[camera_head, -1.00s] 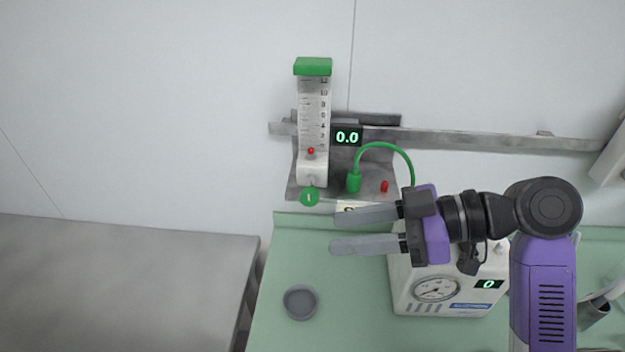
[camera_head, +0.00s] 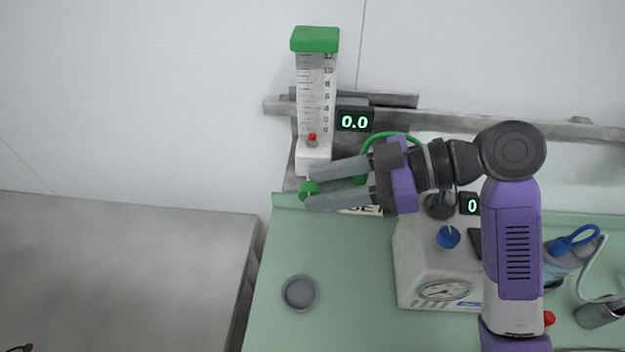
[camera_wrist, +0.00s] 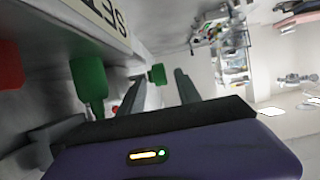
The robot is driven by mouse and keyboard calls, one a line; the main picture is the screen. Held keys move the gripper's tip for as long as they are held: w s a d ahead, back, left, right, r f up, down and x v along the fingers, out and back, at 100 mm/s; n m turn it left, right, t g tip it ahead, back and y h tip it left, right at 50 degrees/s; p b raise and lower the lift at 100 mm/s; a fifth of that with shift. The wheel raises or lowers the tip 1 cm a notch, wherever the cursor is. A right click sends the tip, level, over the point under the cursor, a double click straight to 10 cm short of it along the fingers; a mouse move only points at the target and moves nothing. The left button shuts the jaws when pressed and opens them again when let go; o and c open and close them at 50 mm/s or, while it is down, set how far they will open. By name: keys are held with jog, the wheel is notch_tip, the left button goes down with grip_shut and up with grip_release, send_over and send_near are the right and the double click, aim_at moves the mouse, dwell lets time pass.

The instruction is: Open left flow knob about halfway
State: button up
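The green round flow knob (camera_head: 308,190) sits at the foot of the clear flow tube (camera_head: 315,95) on the wall rail. The tube has a green cap, and its red float sits low on the scale. The small display (camera_head: 354,121) beside it reads 0.0. My gripper (camera_head: 316,188) is open, with its two grey fingertips at the knob, one above and one below. In the wrist view the knob (camera_wrist: 157,74) shows between the fingertips. I cannot tell whether either finger touches it. The number on the knob's face cannot be read now.
A white device (camera_head: 425,265) with a gauge, a blue knob and a display reading 0 stands on the green counter (camera_head: 350,300). A small grey cup (camera_head: 299,293) is at the counter's left. A green hose (camera_head: 395,137) passes behind my gripper. Grey bedding or tabletop lies left.

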jog(key=shift+x, duration=1.15)
grip_shut()
jog(key=shift+s+a+p, duration=0.1)
jog(key=shift+p, duration=0.25)
